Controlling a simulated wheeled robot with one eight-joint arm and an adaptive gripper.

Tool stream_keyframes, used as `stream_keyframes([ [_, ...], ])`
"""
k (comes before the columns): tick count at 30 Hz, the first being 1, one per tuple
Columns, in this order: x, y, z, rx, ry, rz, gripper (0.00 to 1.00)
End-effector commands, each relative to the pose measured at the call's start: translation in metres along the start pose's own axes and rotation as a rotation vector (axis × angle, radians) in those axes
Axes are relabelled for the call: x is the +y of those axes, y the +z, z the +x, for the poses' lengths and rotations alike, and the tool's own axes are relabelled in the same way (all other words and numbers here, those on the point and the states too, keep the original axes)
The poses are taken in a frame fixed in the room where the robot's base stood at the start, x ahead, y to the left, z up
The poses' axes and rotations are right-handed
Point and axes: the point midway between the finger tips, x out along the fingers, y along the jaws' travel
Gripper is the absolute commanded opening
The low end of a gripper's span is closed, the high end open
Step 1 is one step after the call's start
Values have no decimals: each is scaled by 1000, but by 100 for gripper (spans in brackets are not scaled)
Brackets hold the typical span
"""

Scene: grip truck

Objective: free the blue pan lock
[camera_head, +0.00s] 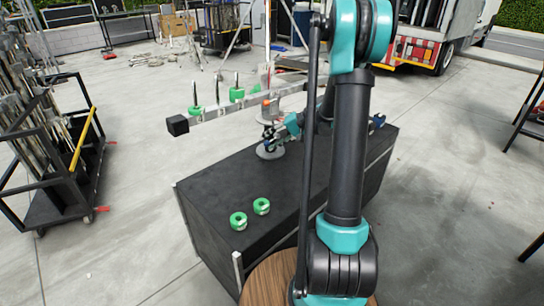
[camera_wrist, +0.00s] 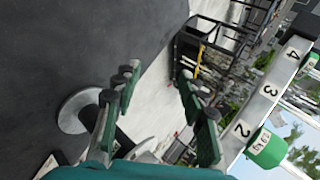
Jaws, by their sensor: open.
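I cannot clearly pick out the blue pan lock; small blue patches beside my gripper in the head view are too small to tell from the gripper itself. My gripper (camera_head: 272,132) is beside the beam's stand, above the black case. In the wrist view my gripper (camera_wrist: 158,86) is open, with nothing between its fingers. The grey beam (camera_head: 218,119) slants above the case, with a black block at its left end. A silver disc (camera_head: 270,151) is at the case top, below my gripper; the wrist view shows it left of the fingers (camera_wrist: 72,112).
Green weights sit on the beam, one at its left part (camera_head: 195,111) and one further along (camera_head: 237,95). Two green weights (camera_head: 238,221) lie on the black case (camera_head: 215,195). A rack cart (camera_head: 65,190) stands left; a truck (camera_head: 425,40) is behind.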

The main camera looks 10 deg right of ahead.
Motion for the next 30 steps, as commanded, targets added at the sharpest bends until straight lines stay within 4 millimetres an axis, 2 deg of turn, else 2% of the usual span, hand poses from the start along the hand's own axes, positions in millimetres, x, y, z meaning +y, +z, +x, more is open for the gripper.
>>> stream_keyframes([
  [7,-5,36,-5,13,104,-20,42],
  [18,-1,85,-14,36,249,-56,42],
  [24,1,100,-17,45,294,-70,42],
  [30,2,104,-18,47,306,-73,42],
])
